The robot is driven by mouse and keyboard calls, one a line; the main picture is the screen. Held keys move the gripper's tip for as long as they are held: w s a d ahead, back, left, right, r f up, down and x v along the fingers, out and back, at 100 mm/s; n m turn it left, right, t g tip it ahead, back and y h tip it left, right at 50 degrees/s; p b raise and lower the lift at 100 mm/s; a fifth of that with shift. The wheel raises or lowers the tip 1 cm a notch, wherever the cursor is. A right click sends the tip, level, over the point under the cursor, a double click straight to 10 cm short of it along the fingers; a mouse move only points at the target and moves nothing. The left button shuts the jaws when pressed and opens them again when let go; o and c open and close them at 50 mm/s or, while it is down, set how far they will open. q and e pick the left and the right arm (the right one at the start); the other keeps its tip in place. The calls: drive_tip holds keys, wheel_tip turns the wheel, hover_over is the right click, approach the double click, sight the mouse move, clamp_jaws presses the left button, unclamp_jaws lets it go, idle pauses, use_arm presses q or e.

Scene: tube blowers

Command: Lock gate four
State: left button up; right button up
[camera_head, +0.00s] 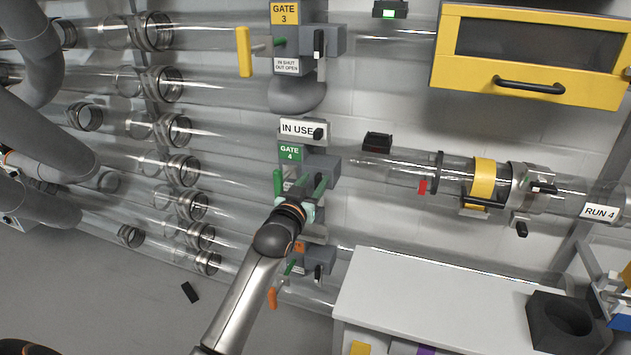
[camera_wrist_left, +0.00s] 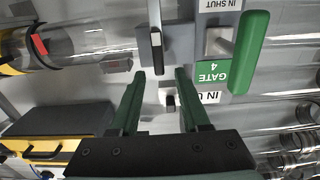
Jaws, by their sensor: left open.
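Gate four has a green GATE 4 label (camera_head: 290,152), a grey housing (camera_head: 325,168) and a green pull handle (camera_head: 278,183). My left gripper (camera_head: 309,188) is in front of the housing, right of the handle, and hides part of the gate. In the left wrist view my left gripper (camera_wrist_left: 159,73) is open, its two green fingers apart. A black lever with a pale part (camera_wrist_left: 157,48) stands just beyond and between the fingertips; I cannot tell any contact. The green handle (camera_wrist_left: 250,50) and label (camera_wrist_left: 213,72) are to the right there. My right gripper is not in view.
Gate three with a yellow handle (camera_head: 244,52) is above; another gate with an orange handle (camera_head: 272,298) is below. An IN USE sign (camera_head: 303,130) sits above gate four. Clear tubes run alongside. A white cabinet (camera_head: 430,290) and a yellow-framed box (camera_head: 535,90) stand at right.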

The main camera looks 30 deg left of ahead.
use_arm(q)
drive_tip(key=shift+x, duration=0.8)
clamp_jaws()
idle(1.0)
